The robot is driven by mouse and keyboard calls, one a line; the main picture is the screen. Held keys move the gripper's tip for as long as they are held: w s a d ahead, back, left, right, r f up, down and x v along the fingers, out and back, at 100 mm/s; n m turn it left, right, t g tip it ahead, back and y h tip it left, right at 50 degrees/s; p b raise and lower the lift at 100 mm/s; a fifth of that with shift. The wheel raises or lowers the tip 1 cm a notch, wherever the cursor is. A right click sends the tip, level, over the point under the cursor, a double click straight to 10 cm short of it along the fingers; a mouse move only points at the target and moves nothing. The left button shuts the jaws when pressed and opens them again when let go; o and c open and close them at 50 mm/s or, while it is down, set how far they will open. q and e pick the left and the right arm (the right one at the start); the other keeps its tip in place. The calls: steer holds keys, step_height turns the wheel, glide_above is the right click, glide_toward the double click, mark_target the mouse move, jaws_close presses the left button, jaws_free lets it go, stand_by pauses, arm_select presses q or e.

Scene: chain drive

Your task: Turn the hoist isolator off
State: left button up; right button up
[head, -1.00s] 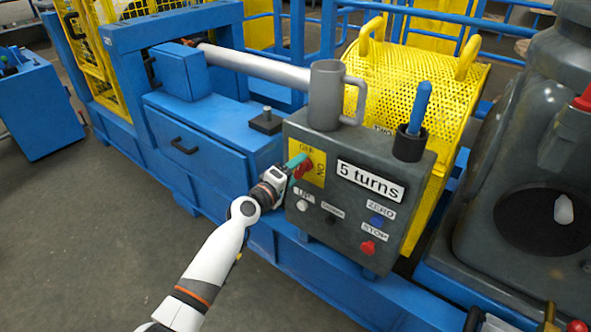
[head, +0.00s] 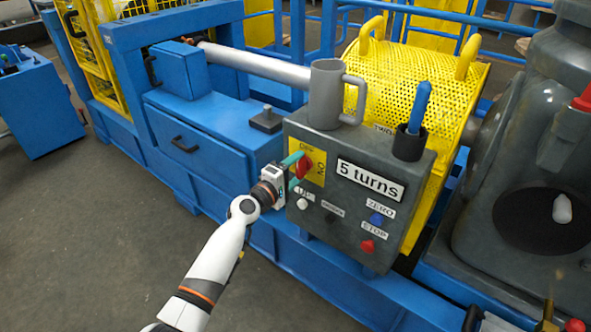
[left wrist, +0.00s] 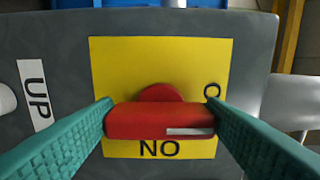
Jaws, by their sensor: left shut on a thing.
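The hoist isolator is a red knob (head: 303,166) on a yellow plate (head: 319,160) on the grey control box. The plate carries OFF at its top and ON at its right. My left gripper (head: 297,168) is at the knob, its teal fingers on either side of it. In the left wrist view, the fingers of my left gripper (left wrist: 160,118) are shut on the ends of the red bar (left wrist: 150,121). The bar's white mark lies at its right end, on the side of the partly hidden OFF label. My right gripper is not in view.
The grey control box (head: 290,215) also has white, black, blue and red buttons below the "5 turns" sign (head: 370,180). A grey mug (head: 325,95) and a black cup (head: 408,143) with a blue-handled tool stand on top.

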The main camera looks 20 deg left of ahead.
arm_select(q)
steer(key=o, duration=1)
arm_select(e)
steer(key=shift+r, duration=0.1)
arm_select(q)
steer(key=shift+s+a, duration=0.1)
steer(key=shift+s, duration=0.1)
steer(key=v, duration=0.4)
steer(key=shift+f+p, duration=0.1)
steer(key=shift+p, duration=0.3)
glide_toward(296, 170)
steer(key=s, duration=0.2)
steer(key=shift+s+a, duration=0.2)
steer(key=shift+a, duration=0.2)
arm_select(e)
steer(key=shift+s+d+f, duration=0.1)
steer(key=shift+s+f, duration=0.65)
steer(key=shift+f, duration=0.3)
